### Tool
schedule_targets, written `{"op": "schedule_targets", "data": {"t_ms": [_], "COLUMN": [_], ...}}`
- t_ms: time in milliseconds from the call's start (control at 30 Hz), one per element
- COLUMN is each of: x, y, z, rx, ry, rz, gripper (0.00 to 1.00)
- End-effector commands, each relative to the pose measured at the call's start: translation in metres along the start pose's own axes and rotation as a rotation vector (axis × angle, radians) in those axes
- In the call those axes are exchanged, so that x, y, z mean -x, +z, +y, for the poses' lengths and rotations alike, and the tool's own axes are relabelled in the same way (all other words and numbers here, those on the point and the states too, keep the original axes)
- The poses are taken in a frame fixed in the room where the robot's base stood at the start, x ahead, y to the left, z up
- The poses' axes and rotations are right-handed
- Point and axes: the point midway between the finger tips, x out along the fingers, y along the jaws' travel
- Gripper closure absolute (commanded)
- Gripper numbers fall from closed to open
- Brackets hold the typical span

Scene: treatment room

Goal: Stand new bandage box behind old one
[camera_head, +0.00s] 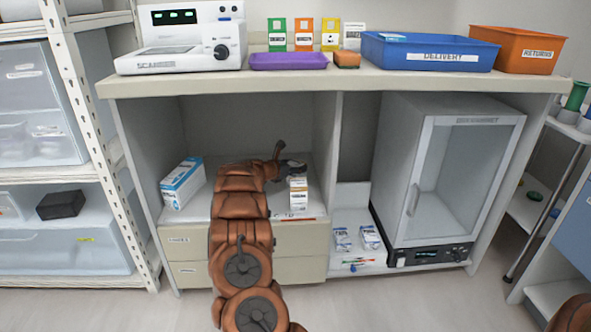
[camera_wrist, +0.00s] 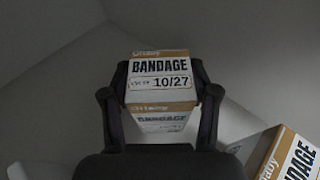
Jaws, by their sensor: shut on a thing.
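My gripper (camera_head: 290,168) reaches into the left bay of the counter. In the wrist view its dark fingers (camera_wrist: 160,95) are closed on both sides of a white and orange bandage box (camera_wrist: 162,82) marked 10/27. A second bandage box (camera_wrist: 292,158) shows partly at the lower right of the wrist view, tilted in the picture and apart from the held one. In the head view a white and orange bandage box (camera_head: 298,196) stands near the shelf's front edge, just in front of my gripper. The held box is not clearly visible there.
A blue and white box (camera_head: 182,183) stands at the left of the same bay. A divider (camera_head: 326,150) bounds the bay on the right, beside the glass-door cabinet (camera_head: 450,170). White packets (camera_head: 370,237) lie on the lower shelf. Drawers (camera_head: 190,252) are below.

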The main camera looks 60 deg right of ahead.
Motion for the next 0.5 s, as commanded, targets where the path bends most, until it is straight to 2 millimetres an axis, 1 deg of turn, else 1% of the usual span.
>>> {"op": "schedule_targets", "data": {"t_ms": [167,333,367,500], "x": [0.0004,-0.0006,-0.0004,-0.0003], "y": [0.0017,-0.0023,-0.0009,-0.0006], "z": [0.0001,0.0004,0.0002,0.0001], "rx": [-0.001,-0.001,-0.001,-0.001], "ry": [0.000,0.001,0.001,0.000], "rz": [-0.001,-0.001,-0.001,0.000], "gripper": [0.77,0.77,0.37,0.23]}}
